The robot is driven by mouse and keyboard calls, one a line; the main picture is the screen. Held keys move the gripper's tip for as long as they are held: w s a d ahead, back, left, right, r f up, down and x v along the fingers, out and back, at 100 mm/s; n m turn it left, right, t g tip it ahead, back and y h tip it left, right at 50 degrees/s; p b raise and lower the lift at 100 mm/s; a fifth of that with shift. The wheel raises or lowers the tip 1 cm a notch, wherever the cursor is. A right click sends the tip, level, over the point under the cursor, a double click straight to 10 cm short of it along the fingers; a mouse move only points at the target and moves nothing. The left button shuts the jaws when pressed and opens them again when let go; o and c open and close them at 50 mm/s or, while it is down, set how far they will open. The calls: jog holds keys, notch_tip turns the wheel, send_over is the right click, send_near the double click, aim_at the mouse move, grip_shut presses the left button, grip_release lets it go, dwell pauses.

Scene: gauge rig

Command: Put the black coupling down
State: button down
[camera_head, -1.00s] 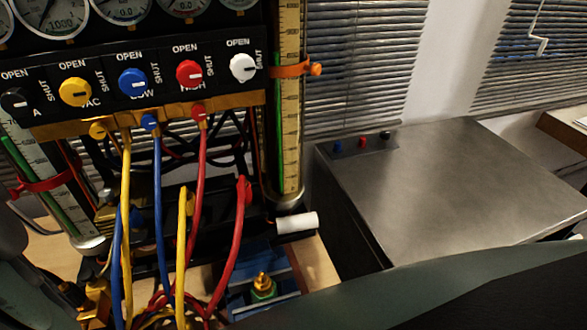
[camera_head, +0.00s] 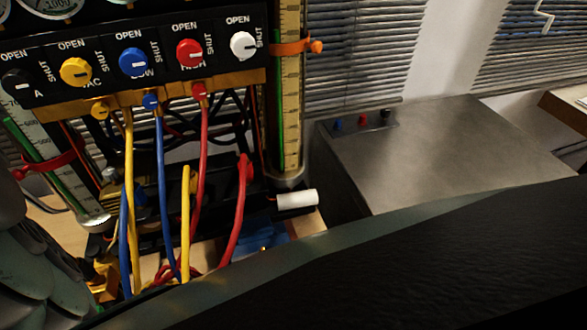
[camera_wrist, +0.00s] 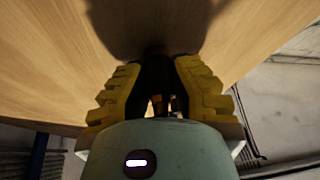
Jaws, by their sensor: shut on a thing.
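In the wrist view, my gripper (camera_wrist: 157,66) has two yellow ridged fingers shut on the black coupling (camera_wrist: 155,82). The coupling shows as a dark upright shape between the fingers, with a small brass-coloured bit near its lower end. A pale wooden surface (camera_wrist: 60,60) fills the view beyond the fingertips, with a dark shadow around the coupling's far end. I cannot tell whether the coupling touches the wood. In the head view, neither the gripper nor the coupling shows; my dark arm covers the lower right.
The gauge rig has a black valve panel (camera_head: 108,85) with coloured knobs and hanging yellow, blue and red hoses (camera_head: 237,212). A white cylinder (camera_head: 297,199) sticks out at its lower right. A blue block (camera_head: 262,240) is mostly hidden.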

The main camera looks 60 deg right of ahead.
jog(key=shift+w, duration=0.1)
jog(key=shift+f, duration=0.2)
jog(key=c, duration=1)
grip_release()
jog(key=shift+r, duration=0.1)
jog(key=shift+r, duration=0.25)
jog(key=shift+d+r, duration=0.1)
jog(key=shift+r, duration=0.15)
jog(key=shift+v, duration=0.9)
jog(key=shift+b+v, duration=0.8)
jog(key=shift+v, duration=1.7)
